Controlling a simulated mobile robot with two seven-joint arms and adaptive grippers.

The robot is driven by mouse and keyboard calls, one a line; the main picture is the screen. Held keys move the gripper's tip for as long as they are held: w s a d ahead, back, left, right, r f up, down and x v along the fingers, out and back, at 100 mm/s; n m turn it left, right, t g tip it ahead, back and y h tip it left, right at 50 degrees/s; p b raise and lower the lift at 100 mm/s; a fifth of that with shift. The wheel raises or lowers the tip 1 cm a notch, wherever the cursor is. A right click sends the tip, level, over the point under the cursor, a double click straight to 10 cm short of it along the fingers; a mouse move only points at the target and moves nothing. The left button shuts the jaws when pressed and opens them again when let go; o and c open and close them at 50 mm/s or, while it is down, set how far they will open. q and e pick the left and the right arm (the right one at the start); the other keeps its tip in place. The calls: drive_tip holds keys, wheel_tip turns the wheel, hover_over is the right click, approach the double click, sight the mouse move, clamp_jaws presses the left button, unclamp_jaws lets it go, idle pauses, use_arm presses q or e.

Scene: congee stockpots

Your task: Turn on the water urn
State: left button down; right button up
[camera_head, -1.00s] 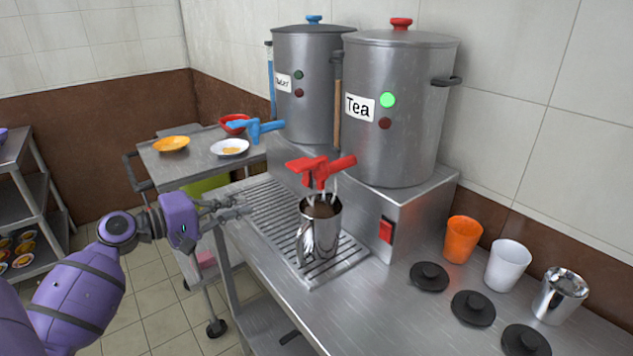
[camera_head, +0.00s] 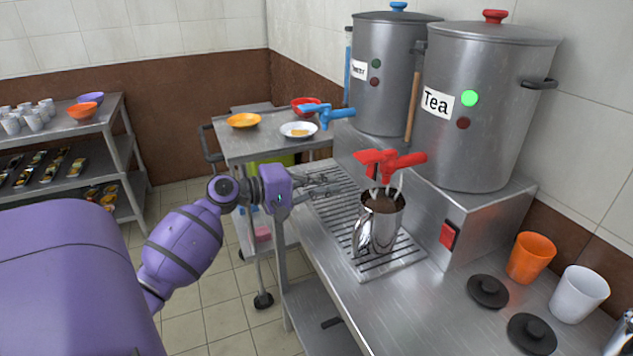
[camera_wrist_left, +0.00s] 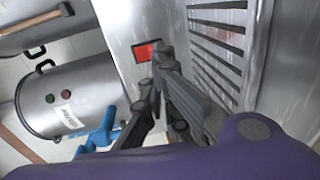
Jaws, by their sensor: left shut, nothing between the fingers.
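The water urn (camera_head: 392,80) is the grey pot at the back with a blue lid knob, a white label and a blue tap (camera_head: 327,116). Its green and red lamps (camera_head: 375,73) look dark. In the left wrist view the urn (camera_wrist_left: 75,88) lies at the left, with its blue tap (camera_wrist_left: 100,130) below it. A red switch (camera_wrist_left: 147,51) sits on a metal panel there, just beyond the fingers. My left gripper (camera_head: 337,187) is shut and empty, over the left side of the drip grate; it also shows in the left wrist view (camera_wrist_left: 163,58). My right gripper is not in view.
The tea urn (camera_head: 485,110) has a lit green lamp, a red tap (camera_head: 390,160) and a red switch (camera_head: 448,235). A metal mug (camera_head: 378,228) stands on the drip grate (camera_head: 395,262) under that tap. Cups and black lids are at the right. A bowl cart (camera_head: 235,150) stands behind my arm.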

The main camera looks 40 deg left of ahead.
sight(368, 176)
use_arm(q)
drive_tip(key=x, duration=0.8)
drive_tip(key=shift+w+d+p, duration=0.1)
drive_tip(key=shift+w+p, duration=0.25)
drive_tip(key=shift+w+d, duration=0.1)
drive_tip(key=shift+w, duration=0.1)
drive_tip(key=shift+f, duration=0.15)
drive_tip(key=shift+f+b, duration=0.15)
drive_tip(key=shift+b, duration=0.25)
drive_tip(key=shift+w+d+f+t+b, duration=0.15)
drive_tip(key=shift+w+f+t+b, duration=0.2)
drive_tip(key=shift+b, duration=0.75)
drive_tip(key=shift+r, duration=0.4)
drive_tip(key=shift+s, duration=0.1)
